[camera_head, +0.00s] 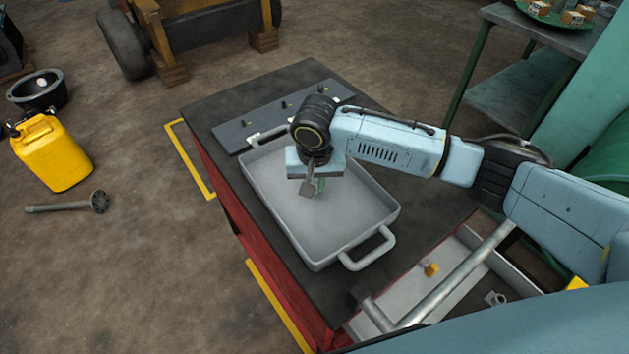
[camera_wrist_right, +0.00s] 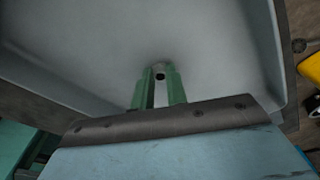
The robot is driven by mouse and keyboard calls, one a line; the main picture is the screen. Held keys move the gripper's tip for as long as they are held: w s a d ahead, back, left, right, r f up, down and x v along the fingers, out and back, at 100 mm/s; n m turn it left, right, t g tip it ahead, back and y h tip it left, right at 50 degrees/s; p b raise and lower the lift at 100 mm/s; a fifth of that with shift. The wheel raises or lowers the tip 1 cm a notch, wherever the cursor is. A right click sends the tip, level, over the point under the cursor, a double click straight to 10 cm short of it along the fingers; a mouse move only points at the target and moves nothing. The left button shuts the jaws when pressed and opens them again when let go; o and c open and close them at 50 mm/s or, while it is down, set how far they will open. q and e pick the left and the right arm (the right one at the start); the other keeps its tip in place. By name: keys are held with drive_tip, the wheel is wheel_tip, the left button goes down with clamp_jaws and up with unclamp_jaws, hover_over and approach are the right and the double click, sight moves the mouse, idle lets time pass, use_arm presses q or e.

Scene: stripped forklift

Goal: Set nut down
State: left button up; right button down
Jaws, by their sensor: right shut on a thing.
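My right gripper (camera_head: 313,187) points down over the grey metal tray (camera_head: 345,225) on the dark-topped red workbench (camera_head: 220,103). In the right wrist view its green fingers (camera_wrist_right: 160,84) are shut on the nut (camera_wrist_right: 161,72), a small grey piece with a dark hole at the fingertips. The nut is above the bare tray floor (camera_wrist_right: 90,40); I cannot tell whether it touches it. In the head view the nut is too small to make out clearly at the fingertips. My left gripper is not in view.
A grey plate with several small pegs (camera_head: 290,110) lies behind the tray. An open drawer (camera_head: 455,290) in front holds a metal pipe tool (camera_head: 460,275) and a yellow piece (camera_head: 431,269). A yellow jerrycan (camera_head: 52,153) and a black bowl (camera_head: 38,92) stand on the floor at left.

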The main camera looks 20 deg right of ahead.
drive_tip(key=c, duration=1.4)
unclamp_jaws()
drive_tip(key=shift+r, duration=0.2)
wheel_tip(320, 180, up, 12)
drive_tip(key=s+p, duration=0.1)
drive_tip(key=shift+s+a+f, duration=0.15)
drive_tip(key=shift+s+a, duration=0.05)
